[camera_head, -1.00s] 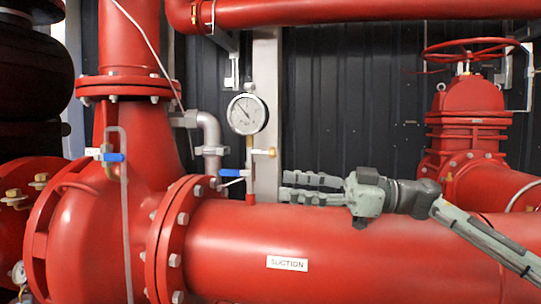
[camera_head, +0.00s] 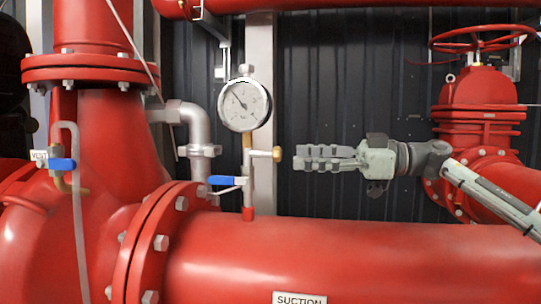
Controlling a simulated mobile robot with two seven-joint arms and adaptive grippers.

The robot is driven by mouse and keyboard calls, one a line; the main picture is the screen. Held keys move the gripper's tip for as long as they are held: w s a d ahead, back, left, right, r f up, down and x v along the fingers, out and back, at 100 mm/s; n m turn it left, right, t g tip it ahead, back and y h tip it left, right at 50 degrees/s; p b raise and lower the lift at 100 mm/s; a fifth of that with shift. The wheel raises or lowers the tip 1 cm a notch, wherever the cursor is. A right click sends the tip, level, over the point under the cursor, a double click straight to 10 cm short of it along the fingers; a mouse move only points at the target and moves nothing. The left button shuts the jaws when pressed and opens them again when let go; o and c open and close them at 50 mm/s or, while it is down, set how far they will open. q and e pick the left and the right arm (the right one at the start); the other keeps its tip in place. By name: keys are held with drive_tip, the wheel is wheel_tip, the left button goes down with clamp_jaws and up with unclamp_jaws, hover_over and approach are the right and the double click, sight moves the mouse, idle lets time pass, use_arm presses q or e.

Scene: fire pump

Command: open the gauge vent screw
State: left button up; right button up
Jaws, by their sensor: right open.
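The round white pressure gauge (camera_head: 244,105) stands on a brass and grey stem above the red suction pipe. The gauge vent screw (camera_head: 276,154) is a small brass-coloured knob on the stem's right side, below the dial. My right gripper (camera_head: 297,158) comes in from the right, level with the vent screw. Its fingers point left, open and empty, with a small gap between their tips and the screw. My left gripper is not in view.
A blue-handled valve (camera_head: 226,181) sits on the stem below the screw. The red suction pipe (camera_head: 380,262) runs below my gripper. A grey elbow pipe (camera_head: 196,125) is left of the gauge. A red handwheel valve (camera_head: 478,95) stands at the right.

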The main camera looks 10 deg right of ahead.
sight(281, 156)
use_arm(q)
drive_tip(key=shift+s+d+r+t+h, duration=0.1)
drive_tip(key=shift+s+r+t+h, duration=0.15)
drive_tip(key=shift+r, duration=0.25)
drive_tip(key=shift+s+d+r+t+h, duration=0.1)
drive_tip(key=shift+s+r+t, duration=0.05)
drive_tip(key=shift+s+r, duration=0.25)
use_arm(e)
drive_tip(key=x, duration=0.7)
drive_tip(key=shift+s+a, duration=0.1)
drive_tip(key=shift+s, duration=0.15)
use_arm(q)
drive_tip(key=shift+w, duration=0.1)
use_arm(e)
drive_tip(key=shift+c, duration=0.5)
clamp_jaws()
